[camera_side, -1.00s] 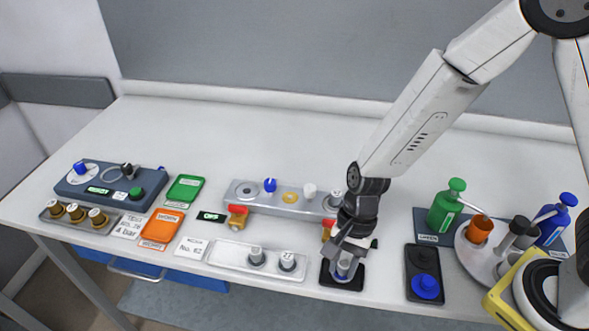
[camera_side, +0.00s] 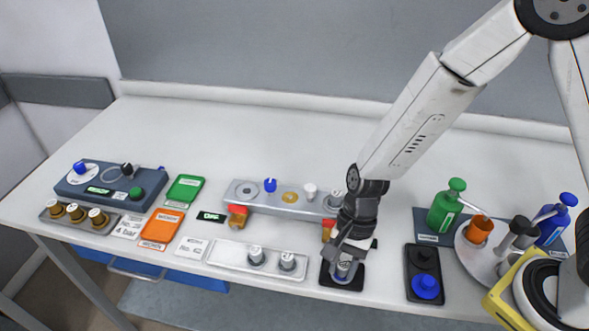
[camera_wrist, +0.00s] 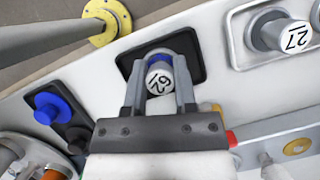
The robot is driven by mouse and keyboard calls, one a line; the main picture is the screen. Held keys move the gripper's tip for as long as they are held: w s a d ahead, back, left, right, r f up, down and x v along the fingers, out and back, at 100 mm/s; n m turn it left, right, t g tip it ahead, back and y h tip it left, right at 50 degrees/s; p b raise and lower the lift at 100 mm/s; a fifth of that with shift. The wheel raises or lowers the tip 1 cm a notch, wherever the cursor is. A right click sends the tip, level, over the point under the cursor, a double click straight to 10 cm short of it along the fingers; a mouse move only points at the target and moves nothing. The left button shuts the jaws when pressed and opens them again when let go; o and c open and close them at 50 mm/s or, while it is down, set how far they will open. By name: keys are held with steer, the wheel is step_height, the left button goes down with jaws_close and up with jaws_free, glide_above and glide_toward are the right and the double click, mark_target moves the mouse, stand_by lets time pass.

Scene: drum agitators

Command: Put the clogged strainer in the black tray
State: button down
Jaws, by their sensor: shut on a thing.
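My gripper (camera_side: 349,256) points down over the black tray (camera_side: 328,279) at the front edge of the bench. It is shut on a grey cylindrical strainer (camera_side: 344,270) with a blue ring. In the wrist view the strainer (camera_wrist: 159,80) stands between the two fingers (camera_wrist: 159,63), and its white top carries a number that looks like 62. Behind it lies the black tray (camera_wrist: 194,45). The strainer is within the tray's outline; whether its base touches the tray floor I cannot tell.
A silver tray (camera_side: 225,256) with two more strainers lies to the left; one top reads 27 in the wrist view (camera_wrist: 288,36). A black holder with a blue knob (camera_side: 426,287) stands to the right. A grey manifold (camera_side: 290,205) is behind. The back of the bench is clear.

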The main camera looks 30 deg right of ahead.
steer(key=shift+c, duration=1.6)
jaws_free()
steer(key=o, duration=0.3)
steer(key=shift+r, duration=0.45)
steer(key=shift+r, duration=0.65)
steer(key=shift+r, duration=0.2)
steer(key=shift+r, duration=2.45)
